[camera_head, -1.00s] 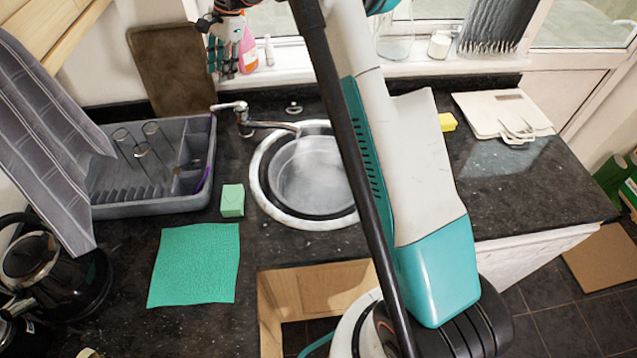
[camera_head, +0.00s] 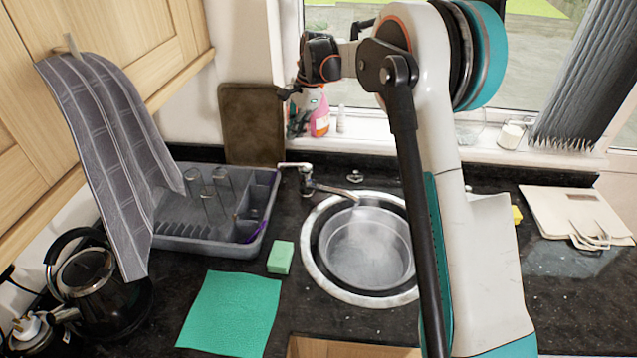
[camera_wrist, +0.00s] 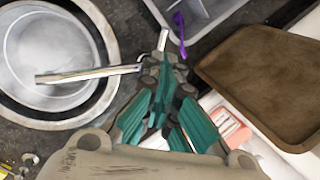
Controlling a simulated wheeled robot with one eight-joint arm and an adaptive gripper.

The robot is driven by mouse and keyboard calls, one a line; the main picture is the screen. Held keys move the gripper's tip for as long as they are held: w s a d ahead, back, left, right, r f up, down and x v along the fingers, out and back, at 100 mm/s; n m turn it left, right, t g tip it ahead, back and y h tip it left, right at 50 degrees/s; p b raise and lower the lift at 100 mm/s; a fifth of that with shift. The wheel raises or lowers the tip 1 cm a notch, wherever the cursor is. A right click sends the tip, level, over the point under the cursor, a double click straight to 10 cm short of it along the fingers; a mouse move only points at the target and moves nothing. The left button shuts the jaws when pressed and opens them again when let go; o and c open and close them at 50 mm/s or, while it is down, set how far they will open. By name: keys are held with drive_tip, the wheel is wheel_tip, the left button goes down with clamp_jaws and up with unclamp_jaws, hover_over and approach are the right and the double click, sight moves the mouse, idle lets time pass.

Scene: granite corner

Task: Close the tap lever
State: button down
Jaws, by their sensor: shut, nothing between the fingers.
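The chrome tap (camera_head: 307,183) stands at the back left of the round sink (camera_head: 312,250), its spout reaching right over the basin. Its short lever (camera_head: 293,166) sits on top and points left, toward the dish rack. In the wrist view the spout (camera_wrist: 90,75) lies over the sink, and the lever (camera_wrist: 163,40) sticks out just beyond the fingers. My gripper (camera_wrist: 165,80) is shut and empty, its teal fingers overlapping the tap body in that view. In the head view my gripper (camera_head: 296,120) hangs above the tap; contact cannot be told.
A grey dish rack (camera_head: 262,205) with glasses stands left of the tap. A brown board (camera_head: 252,125) leans on the wall behind it. A pink spray bottle (camera_head: 320,118) is on the sill. A green sponge (camera_head: 281,257) and teal cloth (camera_head: 232,312) lie in front.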

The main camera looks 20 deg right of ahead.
wheel_tip(320, 180, up, 3)
drive_tip(key=s+a+t+h+p, duration=0.1)
drive_tip(key=s+a+h+p, duration=0.1)
drive_tip(key=a+h, duration=0.15)
drive_tip(key=t+h, duration=0.1)
drive_tip(key=h, duration=0.1)
hover_over(284, 166)
drive_tip(key=d, duration=0.4)
wheel_tip(284, 166, down, 8)
drive_tip(key=r, duration=0.1)
drive_tip(key=f, duration=0.1)
drive_tip(key=a+f, duration=0.1)
drive_tip(key=f, duration=0.1)
drive_tip(key=a+f, duration=0.1)
drive_tip(key=shift+w+f, duration=0.3)
drive_tip(key=shift+f, duration=0.05)
drive_tip(key=f+b, duration=0.1)
drive_tip(key=a+b, duration=0.1)
drive_tip(key=s+a+f+b, duration=0.1)
drive_tip(key=shift+a+f+b, duration=0.2)
drive_tip(key=shift+f+b, duration=0.15)
drive_tip(key=shift+b, duration=0.05)
drive_tip(key=shift+r, duration=0.1)
